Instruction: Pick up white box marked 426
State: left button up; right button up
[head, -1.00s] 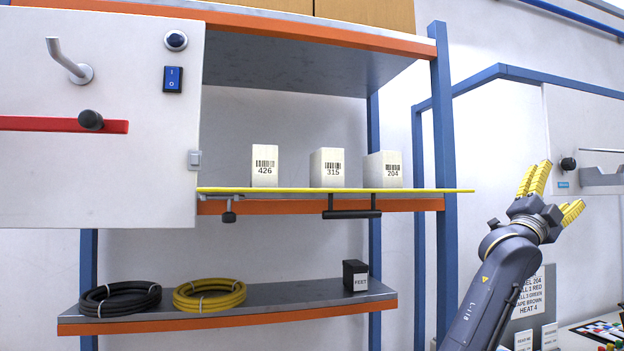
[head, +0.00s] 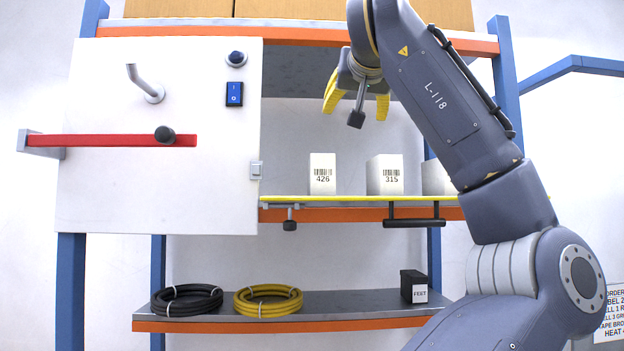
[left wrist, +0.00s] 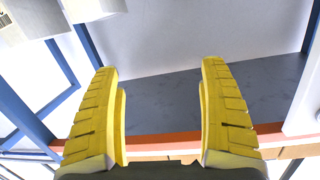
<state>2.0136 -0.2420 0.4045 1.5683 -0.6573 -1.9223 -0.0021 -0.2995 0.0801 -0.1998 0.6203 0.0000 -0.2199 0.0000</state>
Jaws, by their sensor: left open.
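The white box marked 426 (head: 322,175) stands upright on the yellow-edged shelf (head: 350,199), leftmost of three white boxes. My left gripper (head: 354,114) is open and empty, above and slightly right of this box, with its yellow fingers pointing down. In the left wrist view its two fingers (left wrist: 164,68) are spread wide with nothing between them. White boxes (left wrist: 92,8) show cut off at that view's top left; I cannot read their numbers there. My right gripper is not in view.
The box marked 315 (head: 385,176) stands right of 426 with a gap. A third white box (head: 436,178) is partly behind my arm. A white panel with a blue switch (head: 234,94) borders the shelf on the left. The upper shelf (head: 300,36) is overhead.

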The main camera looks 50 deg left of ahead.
aim_at(320, 166)
pick_arm(q)
jog(key=s+a+f+n+g+h, duration=0.2)
jog(key=s+f, duration=0.3)
jog(key=s, duration=0.1)
jog(key=x, duration=1.6)
jog(key=shift+a+f, duration=0.15)
jog(key=shift+a, duration=0.2)
jog(key=shift+g, duration=0.3)
jog(key=c, duration=1.4)
jog(key=shift+c, duration=0.9)
